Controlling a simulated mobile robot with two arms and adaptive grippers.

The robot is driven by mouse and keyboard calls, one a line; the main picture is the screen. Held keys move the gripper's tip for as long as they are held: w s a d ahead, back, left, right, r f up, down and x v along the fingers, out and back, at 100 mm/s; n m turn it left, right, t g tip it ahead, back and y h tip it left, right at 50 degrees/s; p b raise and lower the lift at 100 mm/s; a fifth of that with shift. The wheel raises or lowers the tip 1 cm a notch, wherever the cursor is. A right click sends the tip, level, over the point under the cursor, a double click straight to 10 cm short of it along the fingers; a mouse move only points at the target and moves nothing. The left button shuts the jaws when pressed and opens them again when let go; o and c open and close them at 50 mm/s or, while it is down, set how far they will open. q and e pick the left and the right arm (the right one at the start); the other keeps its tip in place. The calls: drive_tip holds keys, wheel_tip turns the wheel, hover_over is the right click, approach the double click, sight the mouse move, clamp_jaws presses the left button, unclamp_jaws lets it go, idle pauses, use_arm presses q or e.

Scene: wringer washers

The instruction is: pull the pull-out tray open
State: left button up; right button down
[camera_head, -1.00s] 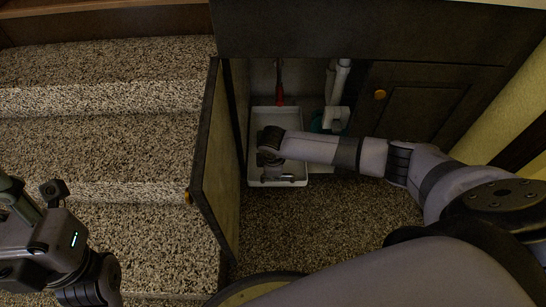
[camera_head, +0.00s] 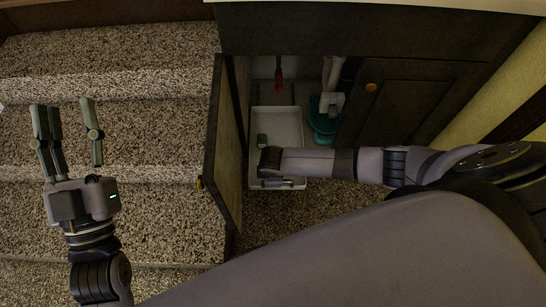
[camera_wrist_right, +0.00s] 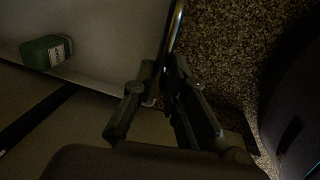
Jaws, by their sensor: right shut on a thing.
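The pull-out tray (camera_head: 290,122) is a white, shallow bin in the open cabinet below the counter. It extends partly out of the cabinet opening, and a gap shows behind its back edge. A thin metal handle (camera_wrist_right: 176,30) runs along its front in the right wrist view. My right gripper (camera_wrist_right: 170,85) is shut on this handle; in the head view my wrist covers part of the tray's front. My left gripper (camera_head: 66,108) is open and empty above the carpeted steps.
The cabinet's left door (camera_head: 222,150) stands open beside the tray. A teal container (camera_head: 322,122) and white pipes (camera_head: 333,75) are right of the tray. A red-handled item (camera_head: 279,75) is behind it.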

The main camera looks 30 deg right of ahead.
use_arm(q)
drive_tip(key=s+a+f+g+y+p, duration=0.1)
drive_tip(key=a+f+g+y+p, duration=0.1)
drive_tip(key=f+g, duration=0.4)
drive_tip(key=s+a+f+g+y+p, duration=0.1)
drive_tip(key=f+g, duration=0.6)
drive_tip(key=f, duration=0.7)
drive_tip(key=shift+s+a+f+n+y+p, duration=0.35)
drive_tip(key=shift+s+y+p, duration=0.25)
drive_tip(key=shift+y+p, duration=0.2)
use_arm(e)
drive_tip(key=s+a, duration=0.3)
drive_tip(key=s, duration=0.4)
drive_tip(key=shift+a, duration=0.15)
drive_tip(key=c, duration=1.6)
unclamp_jaws()
drive_tip(key=shift+w, duration=0.1)
